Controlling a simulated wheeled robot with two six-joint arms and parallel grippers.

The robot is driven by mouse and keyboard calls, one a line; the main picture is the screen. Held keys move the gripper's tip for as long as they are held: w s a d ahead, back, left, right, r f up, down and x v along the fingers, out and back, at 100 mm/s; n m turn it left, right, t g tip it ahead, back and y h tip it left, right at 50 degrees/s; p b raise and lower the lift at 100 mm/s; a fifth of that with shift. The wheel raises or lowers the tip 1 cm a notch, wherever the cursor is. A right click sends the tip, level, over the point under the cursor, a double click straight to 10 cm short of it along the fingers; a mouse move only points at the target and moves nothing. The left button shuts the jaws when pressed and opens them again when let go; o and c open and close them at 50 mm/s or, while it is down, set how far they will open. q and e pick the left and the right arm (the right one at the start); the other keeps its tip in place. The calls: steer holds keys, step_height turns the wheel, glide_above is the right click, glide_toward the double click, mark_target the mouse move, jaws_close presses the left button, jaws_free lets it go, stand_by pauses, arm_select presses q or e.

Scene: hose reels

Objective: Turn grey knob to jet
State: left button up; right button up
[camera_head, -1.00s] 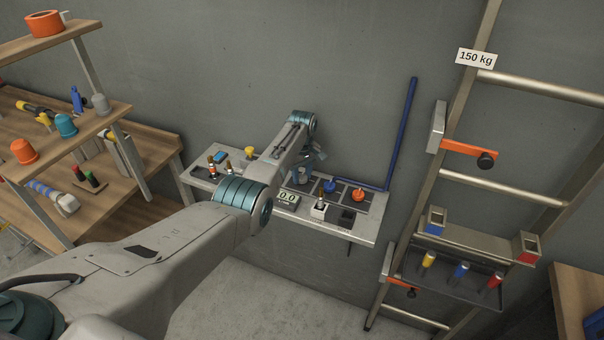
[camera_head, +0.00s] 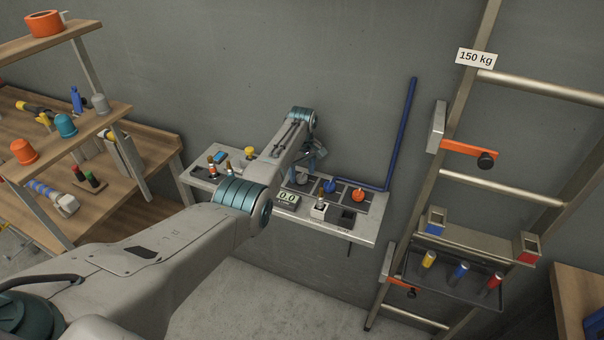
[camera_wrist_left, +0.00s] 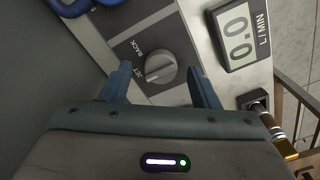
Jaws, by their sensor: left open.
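The grey knob (camera_wrist_left: 161,68) sits on a dark panel plate in the left wrist view, beside the printed word JET and a second label that looks like BACK. I cannot tell for sure which label its mark points to. My left gripper (camera_wrist_left: 160,75) is open, with one blue finger on each side of the knob and visible gaps between. Whether the fingertips are level with the knob is not clear. In the head view my left gripper (camera_head: 312,157) is over the wall panel (camera_head: 366,229), partly hidden behind my forearm. My right gripper is in neither view.
A flow display (camera_wrist_left: 237,36) reading 0.0 L/MIN is close to the knob. The panel also holds a blue knob (camera_head: 329,186) and an orange knob (camera_head: 358,195). Wooden shelves (camera_head: 110,120) stand at left, a metal ladder (camera_head: 460,120) at right.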

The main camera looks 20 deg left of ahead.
mark_target(302, 175)
arm_select(q)
step_height(302, 175, up, 10)
steer(key=b, duration=0.2)
steer(key=shift+f, duration=0.15)
stand_by(0.4)
